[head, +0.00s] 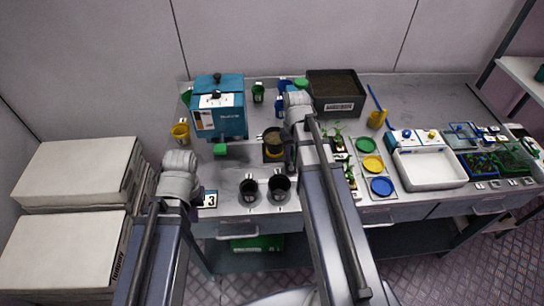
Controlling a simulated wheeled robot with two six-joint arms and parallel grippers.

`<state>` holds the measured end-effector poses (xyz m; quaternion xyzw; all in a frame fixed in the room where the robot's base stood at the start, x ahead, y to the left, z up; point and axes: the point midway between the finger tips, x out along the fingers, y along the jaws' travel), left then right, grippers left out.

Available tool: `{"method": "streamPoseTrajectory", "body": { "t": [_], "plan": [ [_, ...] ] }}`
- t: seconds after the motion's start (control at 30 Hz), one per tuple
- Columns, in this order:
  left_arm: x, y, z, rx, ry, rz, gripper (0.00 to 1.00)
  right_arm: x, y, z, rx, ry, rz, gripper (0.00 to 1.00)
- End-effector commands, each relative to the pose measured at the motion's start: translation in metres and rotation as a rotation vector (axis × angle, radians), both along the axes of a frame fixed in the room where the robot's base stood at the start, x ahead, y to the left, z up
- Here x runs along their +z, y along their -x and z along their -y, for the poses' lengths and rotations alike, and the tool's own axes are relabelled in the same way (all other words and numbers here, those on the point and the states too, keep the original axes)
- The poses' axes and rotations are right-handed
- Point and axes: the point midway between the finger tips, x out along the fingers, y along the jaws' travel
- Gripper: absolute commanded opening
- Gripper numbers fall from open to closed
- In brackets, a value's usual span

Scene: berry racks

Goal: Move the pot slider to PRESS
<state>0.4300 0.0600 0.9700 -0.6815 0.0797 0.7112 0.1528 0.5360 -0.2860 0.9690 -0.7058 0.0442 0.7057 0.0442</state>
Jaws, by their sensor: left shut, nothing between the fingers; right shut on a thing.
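The teal press machine (218,106) stands at the back left of the bench, with a white label panel on its front. A dark pot filled with soil (274,138) sits to its right, on the pot slider (271,156), a small dark plate with yellow edges. My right gripper (290,158) reaches down at the right side of the pot and is shut on the pot slider; my own arm partly hides the contact. My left gripper (180,188) is shut and empty at the bench's left front, its fingertips mostly hidden. The PRESS marking is too small to make out.
Two empty black pots (249,191) stand at the front edge beside a card marked 3 (209,199). A green block (220,150) lies below the machine. A dark soil bin (335,93) stands behind. Colored discs (373,164) and a white tray (430,168) are right.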

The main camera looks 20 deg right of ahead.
Motion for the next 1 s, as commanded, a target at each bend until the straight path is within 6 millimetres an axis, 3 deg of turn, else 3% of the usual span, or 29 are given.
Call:
{"method": "streamPoseTrajectory", "body": {
  "t": [0.2, 0.4, 0.97, 1.0],
  "plan": [
    [0.0, 0.0, 0.0, 0.0, 0.0, 0.0, 0.0, 0.0, 0.012, 0.042, -0.002, 0.0, -0.001, 0.0],
    [0.0, 0.0, 0.0, 0.0, 0.0, 0.0, 0.0, 0.0, 0.018, 0.064, 0.001, 0.0, -0.001, 0.0],
    [0.0, 0.0, 0.0, 0.0, 0.0, 0.0, 0.0, 0.0, 0.022, 0.077, 0.001, 0.005, -0.003, 0.0],
    [0.0, 0.0, 0.0, 0.0, 0.0, 0.0, 0.0, 0.0, 0.022, 0.077, 0.001, 0.006, -0.003, 0.23]
  ]
}}
